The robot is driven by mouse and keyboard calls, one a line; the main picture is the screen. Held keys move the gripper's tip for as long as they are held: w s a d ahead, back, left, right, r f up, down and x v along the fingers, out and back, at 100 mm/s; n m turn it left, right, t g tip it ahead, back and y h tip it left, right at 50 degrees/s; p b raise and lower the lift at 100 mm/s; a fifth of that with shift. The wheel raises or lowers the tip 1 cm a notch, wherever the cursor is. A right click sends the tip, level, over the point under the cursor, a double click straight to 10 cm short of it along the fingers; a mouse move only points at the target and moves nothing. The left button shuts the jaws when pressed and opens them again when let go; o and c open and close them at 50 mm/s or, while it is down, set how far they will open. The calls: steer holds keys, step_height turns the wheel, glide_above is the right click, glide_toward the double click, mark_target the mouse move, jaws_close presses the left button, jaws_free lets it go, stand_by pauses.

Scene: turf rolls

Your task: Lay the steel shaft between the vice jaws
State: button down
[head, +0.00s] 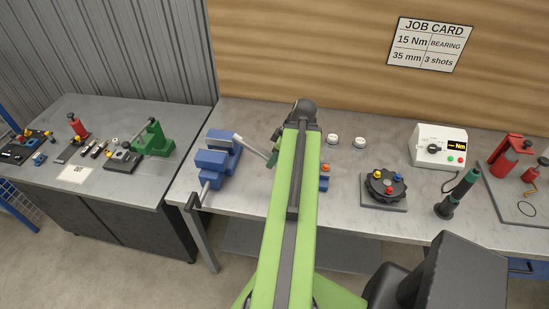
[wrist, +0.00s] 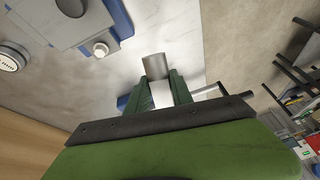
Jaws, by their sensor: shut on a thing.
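The steel shaft (head: 251,145) is a plain grey rod. It slants from my gripper up and left, its free end close to the right edge of the vice in the picture. My gripper (head: 273,154) is shut on it, partly hidden by my arm. In the wrist view the shaft (wrist: 155,66) shows end-on between the green fingers of my gripper (wrist: 160,90). The blue vice (head: 212,161) stands at the bench's front left, with its handle at the front. In the wrist view it is mostly hidden behind my gripper. I cannot tell the shaft's height over the bench.
A black rotary fixture (head: 385,186), a white torque meter (head: 438,146) and a dark green-banded tool (head: 458,193) stand to the right. A darker side bench (head: 84,183) with tools is at left.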

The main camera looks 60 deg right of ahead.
steer(key=shift+r+p, duration=3.75)
steer(key=shift+r, duration=0.25)
steer(key=shift+f, duration=0.1)
